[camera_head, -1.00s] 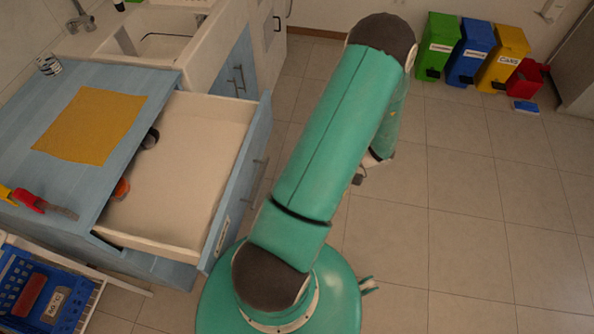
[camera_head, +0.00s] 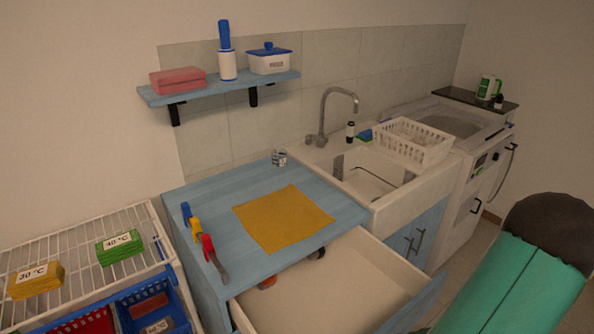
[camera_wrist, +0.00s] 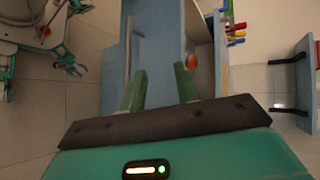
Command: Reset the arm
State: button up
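My gripper (camera_wrist: 162,88) shows in the wrist view with its two green fingers apart. It is open, and nothing shows between the fingertips. Beyond the fingers is the blue drawer unit, with an orange-red item (camera_wrist: 192,61) near the right finger. In the head view only part of my green arm (camera_head: 520,285) shows at the lower right; the gripper is out of that view. The drawer (camera_head: 340,290) of the blue counter stands open. An orange item (camera_head: 267,283) and a dark item (camera_head: 318,253) lie at its back, partly hidden by the countertop.
A yellow cloth (camera_head: 283,218) and several coloured-handle utensils (camera_head: 208,245) lie on the blue counter (camera_head: 205,198). A sink (camera_head: 375,185) with a white dish rack (camera_head: 412,140) adjoins it. A wire rack (camera_head: 75,250) stands left. A wall shelf (camera_head: 220,89) hangs above.

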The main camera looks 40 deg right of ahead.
jog(key=w+a+r+n+g+h, duration=0.4)
jog(key=w+a+r+n+g, duration=0.3)
jog(key=w+a+r, duration=0.7)
jog(key=w+a+r+n+t+h, duration=0.1)
jog(key=a+r+t+h, duration=0.1)
jog(key=a+r, duration=0.3)
jog(key=w+a+r+n+t+h, duration=0.1)
jog(key=a+r, duration=0.4)
jog(key=a, duration=0.7)
jog(key=shift+w+a+r+n+t+h, duration=0.25)
jog(key=shift+w+a+n+t+h, duration=0.15)
jog(key=shift+n+h, duration=0.6)
